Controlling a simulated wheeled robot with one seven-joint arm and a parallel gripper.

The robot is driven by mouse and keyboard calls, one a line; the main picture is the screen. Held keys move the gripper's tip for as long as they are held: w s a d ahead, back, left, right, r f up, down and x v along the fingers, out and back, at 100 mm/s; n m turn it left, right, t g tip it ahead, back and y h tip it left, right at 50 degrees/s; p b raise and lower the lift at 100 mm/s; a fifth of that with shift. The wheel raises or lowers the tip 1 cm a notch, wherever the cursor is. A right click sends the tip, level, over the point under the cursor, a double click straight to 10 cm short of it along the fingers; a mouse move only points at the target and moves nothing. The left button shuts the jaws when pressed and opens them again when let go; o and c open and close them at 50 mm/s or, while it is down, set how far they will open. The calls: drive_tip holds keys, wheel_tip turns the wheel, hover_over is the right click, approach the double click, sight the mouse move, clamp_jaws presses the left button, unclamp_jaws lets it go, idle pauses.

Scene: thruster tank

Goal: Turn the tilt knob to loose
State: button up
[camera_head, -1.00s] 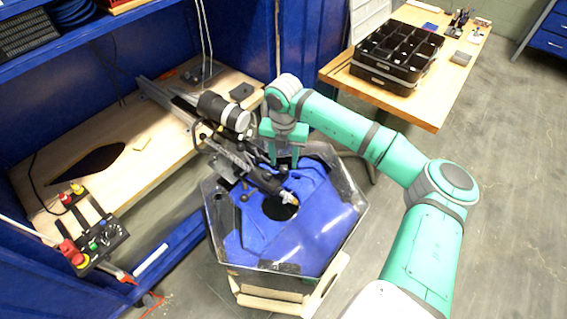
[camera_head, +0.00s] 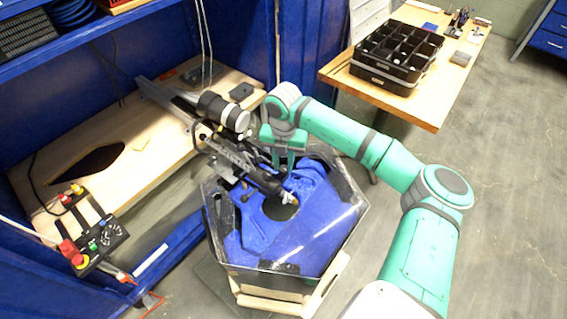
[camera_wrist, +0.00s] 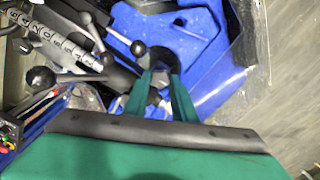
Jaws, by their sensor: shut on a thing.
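The thruster assembly (camera_head: 232,152), with a dark shaft and a pale cylinder with black bands (camera_head: 222,110), leans over the hexagonal blue-lined tank (camera_head: 318,228). My gripper (camera_head: 283,162) points down beside the shaft, at the tank's back edge.
A wooden bench (camera_head: 100,175) with a control box (camera_head: 98,240) lies on the left under blue shelving. A table with a black divided tray (camera_head: 398,58) stands at the back right. The grey floor on the right is clear.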

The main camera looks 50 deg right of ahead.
drive_tip(key=shift+n, duration=0.4)
drive_tip(key=n, duration=0.4)
drive_tip(key=shift+n, duration=0.4)
drive_tip(key=n, duration=1.2)
drive_tip(key=shift+n, duration=0.3)
drive_tip(key=n, duration=0.5)
drive_tip(key=shift+n, duration=0.3)
drive_tip(key=o, duration=1)
drive_tip(key=shift+o, duration=0.2)
